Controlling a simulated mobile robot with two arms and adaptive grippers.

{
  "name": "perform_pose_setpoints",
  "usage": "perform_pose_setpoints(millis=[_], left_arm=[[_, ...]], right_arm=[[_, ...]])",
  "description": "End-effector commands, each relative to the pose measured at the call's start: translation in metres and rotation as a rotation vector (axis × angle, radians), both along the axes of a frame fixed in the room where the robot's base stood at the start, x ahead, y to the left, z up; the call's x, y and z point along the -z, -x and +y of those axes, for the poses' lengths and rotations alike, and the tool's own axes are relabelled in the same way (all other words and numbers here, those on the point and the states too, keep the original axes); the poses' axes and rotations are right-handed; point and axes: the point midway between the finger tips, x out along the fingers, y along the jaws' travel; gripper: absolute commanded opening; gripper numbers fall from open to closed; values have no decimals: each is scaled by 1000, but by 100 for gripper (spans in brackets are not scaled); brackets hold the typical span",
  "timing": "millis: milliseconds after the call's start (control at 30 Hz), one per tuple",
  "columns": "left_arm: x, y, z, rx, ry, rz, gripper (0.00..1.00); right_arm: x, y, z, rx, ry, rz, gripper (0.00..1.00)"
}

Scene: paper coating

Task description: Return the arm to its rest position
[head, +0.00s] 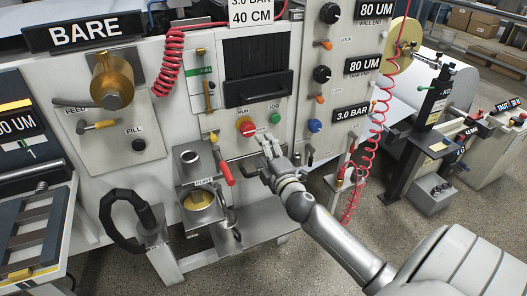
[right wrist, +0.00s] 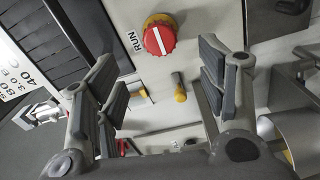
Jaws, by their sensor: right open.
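My right gripper (head: 267,160) is in front of the control panel of the coating machine, just below the red RUN button (head: 246,127) and the green JOG button (head: 275,118). In the right wrist view my right gripper (right wrist: 160,100) has its fingers spread apart with nothing between them. The red RUN button also shows there (right wrist: 160,36), beyond the fingers and near the top. A small yellow-tipped lever (right wrist: 180,88) shows behind the gap between the fingers. My right arm (head: 335,235) reaches in from the lower right. My left gripper is not in the head view.
A red-handled lever (head: 225,172) and a metal shelf with a cup of yellow material (head: 198,200) are left of my right gripper. A red coiled hose (head: 378,125) hangs to its right. Grey floor (head: 310,265) lies open below.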

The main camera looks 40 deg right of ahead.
Motion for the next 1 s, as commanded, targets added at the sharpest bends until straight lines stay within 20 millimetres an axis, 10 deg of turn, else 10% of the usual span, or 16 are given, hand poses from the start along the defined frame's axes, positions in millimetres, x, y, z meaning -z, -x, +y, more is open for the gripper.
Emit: perform_pose_setpoints(millis=[567, 767, 1000], left_arm=[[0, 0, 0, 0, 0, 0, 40], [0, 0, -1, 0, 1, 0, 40], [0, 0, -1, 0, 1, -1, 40]], right_arm=[[16, 0, -1, 3, -23, 25, 66], [125, 17, 2, 32, -197, 196, 66], [296, 88, 24, 124, -484, 469, 66]])
